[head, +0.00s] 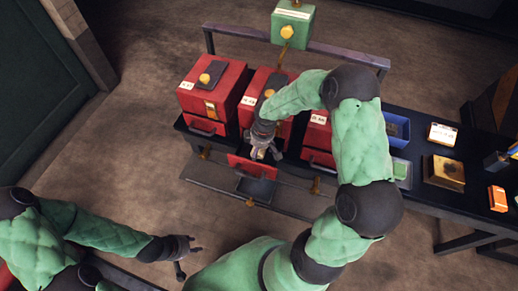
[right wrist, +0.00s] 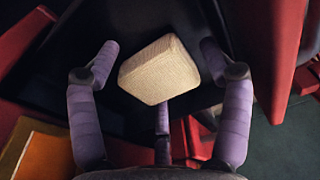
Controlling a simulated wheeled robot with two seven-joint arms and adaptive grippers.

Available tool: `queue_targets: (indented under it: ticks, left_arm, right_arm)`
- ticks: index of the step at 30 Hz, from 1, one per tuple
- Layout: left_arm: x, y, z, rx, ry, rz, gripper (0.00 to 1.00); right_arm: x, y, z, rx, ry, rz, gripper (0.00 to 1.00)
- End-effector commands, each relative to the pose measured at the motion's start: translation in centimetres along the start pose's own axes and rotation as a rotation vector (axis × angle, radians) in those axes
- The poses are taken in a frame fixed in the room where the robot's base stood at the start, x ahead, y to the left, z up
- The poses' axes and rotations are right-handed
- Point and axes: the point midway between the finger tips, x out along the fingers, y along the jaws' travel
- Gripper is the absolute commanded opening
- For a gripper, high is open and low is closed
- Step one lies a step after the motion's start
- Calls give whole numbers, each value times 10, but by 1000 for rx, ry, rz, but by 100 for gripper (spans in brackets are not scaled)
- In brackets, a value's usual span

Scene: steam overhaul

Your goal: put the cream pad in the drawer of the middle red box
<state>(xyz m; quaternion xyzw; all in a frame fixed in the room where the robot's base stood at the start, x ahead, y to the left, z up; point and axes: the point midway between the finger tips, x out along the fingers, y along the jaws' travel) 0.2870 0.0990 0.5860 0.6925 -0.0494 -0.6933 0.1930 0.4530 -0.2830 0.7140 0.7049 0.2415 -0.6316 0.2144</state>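The middle red box (head: 262,88) stands on a dark table between two other red boxes. Its drawer (head: 251,167) is pulled out toward me. My right gripper (head: 262,154) points down over the open drawer. In the right wrist view, the cream pad (right wrist: 160,70) is tilted in the picture over the dark drawer interior (right wrist: 75,40). The purple fingers of the right gripper (right wrist: 160,80) stand apart around it, with gaps at both sides. My left gripper (head: 188,246) is empty at lower left, fingers spread.
The left red box (head: 212,85) and right red box (head: 318,137) flank the middle one closely. A green box (head: 292,22) stands behind. A blue bin (head: 397,127) and several small items lie along the table to the right. The floor at left is clear.

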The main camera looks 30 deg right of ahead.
Motion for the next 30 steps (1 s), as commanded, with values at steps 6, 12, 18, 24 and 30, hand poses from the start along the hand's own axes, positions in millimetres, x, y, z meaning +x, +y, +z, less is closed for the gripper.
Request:
queue_targets:
  ticks: [6,12,18,24,30]
  left_arm:
    - [0,0,0,0,0,0,40]
    - [-4,1,0,0,0,0,40]
    - [-19,7,1,0,0,0,40]
    - [-36,13,1,0,0,0,40]
    - [-46,16,2,0,0,0,40]
  right_arm:
    - [0,0,0,0,0,0,84]
    - [-6,0,-1,0,0,1,84]
    - [-39,1,-1,0,2,3,84]
    - [-80,0,-1,0,2,2,84]
    - [-110,0,-1,0,0,1,84]
